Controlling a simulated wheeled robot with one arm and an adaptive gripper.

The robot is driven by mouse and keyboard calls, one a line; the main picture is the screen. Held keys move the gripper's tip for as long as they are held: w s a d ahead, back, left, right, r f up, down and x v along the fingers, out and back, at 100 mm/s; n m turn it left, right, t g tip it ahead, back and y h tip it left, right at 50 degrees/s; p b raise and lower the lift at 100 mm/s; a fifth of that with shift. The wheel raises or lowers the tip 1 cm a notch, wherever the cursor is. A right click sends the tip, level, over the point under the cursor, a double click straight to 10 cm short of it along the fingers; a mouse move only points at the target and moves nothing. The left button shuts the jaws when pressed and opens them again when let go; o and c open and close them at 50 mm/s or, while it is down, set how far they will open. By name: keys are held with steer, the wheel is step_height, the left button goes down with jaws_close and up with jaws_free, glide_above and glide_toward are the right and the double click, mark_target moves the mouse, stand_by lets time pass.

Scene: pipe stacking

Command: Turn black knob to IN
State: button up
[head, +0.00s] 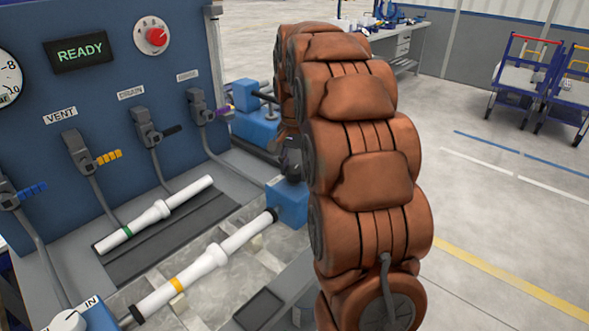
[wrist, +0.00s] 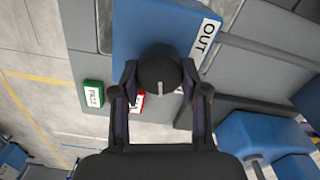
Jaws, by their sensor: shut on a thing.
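The black knob (wrist: 158,66) sits on a blue block (wrist: 122,32) in the wrist view. A white pointer line on the knob points toward the bottom of the picture. An OUT label (wrist: 206,38) is on the block, right of the knob. My gripper (wrist: 160,75) is shut on the knob, one finger at each side. An IN label (head: 91,302) shows at the lower left there, beside a white knob (head: 68,321) on another blue block.
In the head view a white pipe with a yellow band (head: 200,265) lies between blue blocks, and one with a green band (head: 153,216) lies on a dark mat. A blue panel (head: 110,85) with levers and a READY display stands behind.

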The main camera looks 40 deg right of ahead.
mark_target(295, 168)
stand_by(0.5)
steer(key=o, duration=1.1)
steer(key=shift+o, duration=0.2)
step_height(295, 168, up, 12)
stand_by(0.4)
stand_by(0.4)
